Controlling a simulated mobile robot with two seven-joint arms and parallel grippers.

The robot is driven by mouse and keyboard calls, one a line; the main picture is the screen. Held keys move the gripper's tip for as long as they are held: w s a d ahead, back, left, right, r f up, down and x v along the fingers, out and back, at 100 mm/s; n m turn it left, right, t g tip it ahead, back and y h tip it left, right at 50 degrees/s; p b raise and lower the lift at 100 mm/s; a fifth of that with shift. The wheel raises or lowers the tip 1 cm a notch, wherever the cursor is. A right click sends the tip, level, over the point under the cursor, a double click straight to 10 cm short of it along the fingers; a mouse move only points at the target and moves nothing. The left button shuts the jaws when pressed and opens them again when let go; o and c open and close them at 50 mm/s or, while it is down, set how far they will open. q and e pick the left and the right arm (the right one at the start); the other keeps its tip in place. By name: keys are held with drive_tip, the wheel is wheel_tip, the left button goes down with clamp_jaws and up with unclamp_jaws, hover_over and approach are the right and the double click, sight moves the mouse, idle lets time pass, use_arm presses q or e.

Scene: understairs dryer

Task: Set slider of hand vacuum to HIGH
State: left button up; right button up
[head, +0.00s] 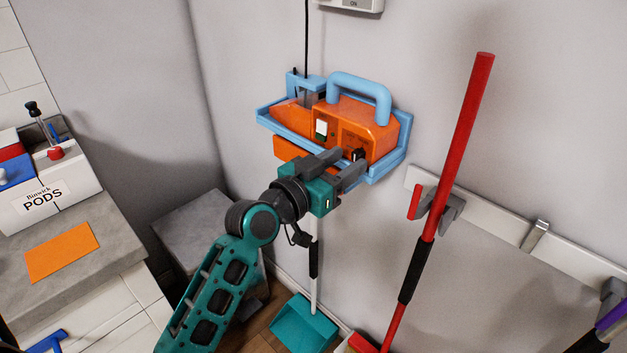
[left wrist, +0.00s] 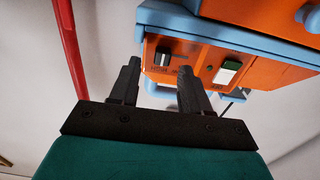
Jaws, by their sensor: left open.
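The orange hand vacuum (head: 370,128) with a blue handle sits in a blue wall holder (head: 403,138). The slider's small black knob (head: 358,155) is on its front panel, partly hidden behind my left gripper (head: 349,160). The fingers are open, close in front of the panel; I cannot tell whether either touches the knob. My right gripper is not in view.
A red pole (head: 458,150) hangs on a wall rail (head: 505,225) to the right. A counter (head: 110,238) with a pods box (head: 50,190) stands at left.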

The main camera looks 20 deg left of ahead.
use_arm(q)
drive_tip(key=v, duration=1)
drive_tip(key=shift+s+b, duration=0.35)
drive_tip(key=shift+b, duration=0.1)
drive_tip(key=shift+a+r, duration=0.1)
drive_tip(key=s+d+f+g+y, duration=0.1)
drive_tip(key=s+f+g, duration=0.1)
drive_tip(key=f, duration=0.7)
drive_tip(key=s+f+n+g+y, duration=0.1)
drive_tip(key=s+f+g, duration=0.1)
drive_tip(key=s+f, duration=0.3)
drive_tip(key=s+d+f+g+y, duration=0.1)
drive_tip(key=s+f, duration=0.3)
drive_tip(key=f, duration=1)
drive_tip(key=shift+s+d+g+y, duration=0.25)
drive_tip(key=shift+d+g+y, duration=0.1)
drive_tip(key=shift+g+y, duration=0.25)
idle(0.6)
